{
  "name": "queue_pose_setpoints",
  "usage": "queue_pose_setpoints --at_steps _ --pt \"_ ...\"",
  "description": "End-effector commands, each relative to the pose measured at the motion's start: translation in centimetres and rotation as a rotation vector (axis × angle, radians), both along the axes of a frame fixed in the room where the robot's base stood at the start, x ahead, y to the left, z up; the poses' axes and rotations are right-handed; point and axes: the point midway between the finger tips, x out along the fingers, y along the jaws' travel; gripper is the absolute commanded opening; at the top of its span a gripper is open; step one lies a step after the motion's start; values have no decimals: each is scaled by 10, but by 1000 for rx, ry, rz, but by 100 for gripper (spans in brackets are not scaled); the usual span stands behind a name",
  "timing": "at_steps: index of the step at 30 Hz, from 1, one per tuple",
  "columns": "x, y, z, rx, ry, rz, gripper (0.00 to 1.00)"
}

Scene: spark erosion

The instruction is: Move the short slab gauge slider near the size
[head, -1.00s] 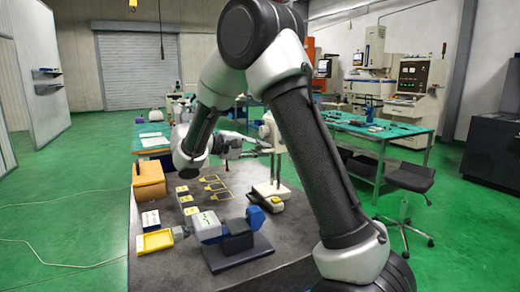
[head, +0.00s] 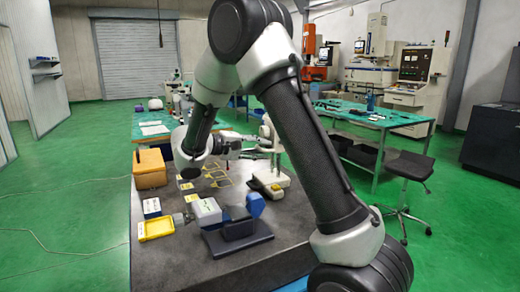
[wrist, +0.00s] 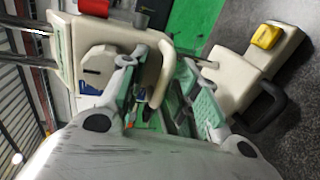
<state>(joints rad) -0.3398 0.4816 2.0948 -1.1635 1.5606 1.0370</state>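A cream gauge stand (head: 267,135) with upright posts stands at the right edge of the dark table. A yellow block (head: 275,187) sits on its base. In the wrist view the stand's cream body (wrist: 98,68) fills the upper left, with a dark slot, a blue mark and shiny posts. The yellow block also shows at its upper right (wrist: 266,36). My gripper (head: 262,151) is beside the stand. In the wrist view my gripper's (wrist: 158,62) fingers are apart, with a curved cream part between or behind them. Contact cannot be told, and which part is the short slab slider is unclear.
A blue and dark vise-like fixture (head: 238,228), a yellow tray (head: 156,228) and an orange-brown box (head: 149,168) stand on the dark table. Yellow outlined cards lie near my gripper. A stool (head: 408,168) and a green-topped table (head: 375,117) are to the right.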

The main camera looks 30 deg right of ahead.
Motion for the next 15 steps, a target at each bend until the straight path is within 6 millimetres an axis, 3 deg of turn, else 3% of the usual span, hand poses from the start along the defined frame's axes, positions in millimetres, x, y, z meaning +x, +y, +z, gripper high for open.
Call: queue_pose_setpoints --at_steps 5,15 --pt "1 24 5 0 -1 5 32" --pt "1 95 21 1 -1 4 32"
